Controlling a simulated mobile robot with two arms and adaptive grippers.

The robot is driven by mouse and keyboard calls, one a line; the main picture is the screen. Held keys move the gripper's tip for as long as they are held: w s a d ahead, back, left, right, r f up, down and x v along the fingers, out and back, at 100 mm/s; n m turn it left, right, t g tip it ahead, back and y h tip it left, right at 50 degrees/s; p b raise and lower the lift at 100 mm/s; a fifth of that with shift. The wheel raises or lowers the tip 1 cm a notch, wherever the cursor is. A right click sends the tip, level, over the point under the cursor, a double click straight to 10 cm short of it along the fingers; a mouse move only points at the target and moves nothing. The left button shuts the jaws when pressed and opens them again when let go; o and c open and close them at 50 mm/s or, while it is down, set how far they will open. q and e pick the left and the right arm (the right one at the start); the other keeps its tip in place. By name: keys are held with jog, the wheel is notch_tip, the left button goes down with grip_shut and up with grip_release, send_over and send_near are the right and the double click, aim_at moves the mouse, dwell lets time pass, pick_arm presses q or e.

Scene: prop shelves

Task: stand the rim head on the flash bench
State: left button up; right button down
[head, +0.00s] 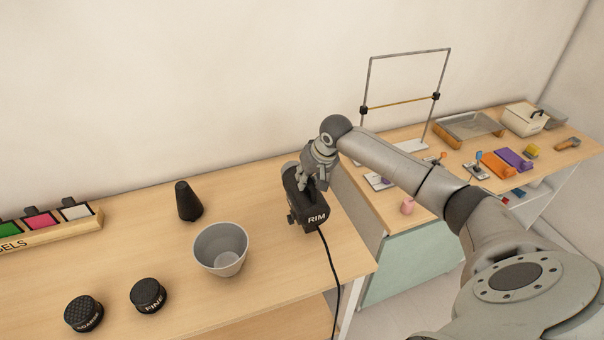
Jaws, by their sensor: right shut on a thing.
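The rim head (309,212) is a black flash unit with "RIM" in white letters and a black cord (335,285) that hangs down past the bench's right end. My right gripper (316,180) is shut on it from above. The head is over the right end of the near wooden bench (270,280), which bears flash gear and seems to be the flash bench. I cannot tell whether the head's underside touches the bench top. My left gripper is not in view.
A grey reflector cup (221,248), black cone (188,201), two black grids (148,295) (84,314) and a gel rack (50,232) stand on the near bench. A second bench (385,205) at right carries a metal frame (370,90), a tray (468,126) and small items.

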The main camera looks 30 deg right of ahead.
aim_at(306, 188)
jog(key=shift+w+f, duration=0.15)
jog(key=shift+f, duration=1.15)
jog(key=c, duration=1.9)
grip_release()
jog(key=shift+s+f, duration=0.2)
jog(key=shift+f, duration=0.1)
jog(key=o, duration=0.5)
jog(key=shift+s+r, duration=0.1)
jog(key=shift+c, duration=0.2)
jog(key=b+v, duration=0.2)
jog(key=v, duration=1)
